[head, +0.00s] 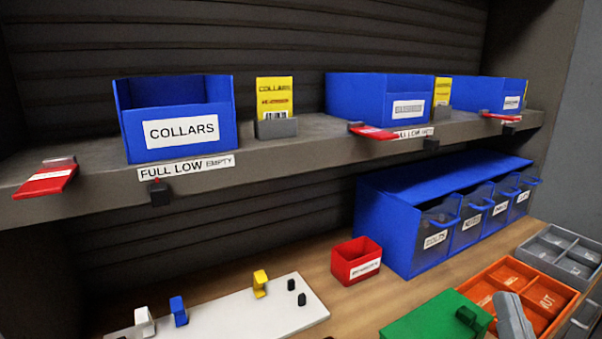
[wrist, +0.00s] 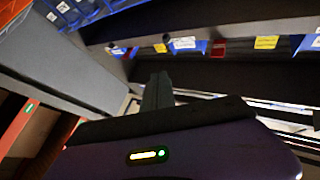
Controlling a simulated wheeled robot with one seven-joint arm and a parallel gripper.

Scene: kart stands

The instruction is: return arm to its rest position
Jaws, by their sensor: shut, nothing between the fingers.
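My gripper (wrist: 158,80) shows in the wrist view as dark grey fingers pressed together, with nothing between them. Its dark housing with a lit green and yellow indicator fills the bottom of that view. The fingers point towards dark space under a shelf edge and touch nothing that I can see. In the head view I cannot pick out my arm for certain. A grey blocky piece (head: 513,316) stands over the orange tray there, and I cannot tell what it is.
A grey shelf (head: 290,141) carries blue bins (head: 177,118), yellow cards and red tags. Below are a blue drawer unit (head: 385,222), red box (head: 357,262), white board (head: 265,318) with pegs, green block (head: 425,318), orange tray (head: 483,283) and grey tray (head: 560,247). Some wooden counter is bare.

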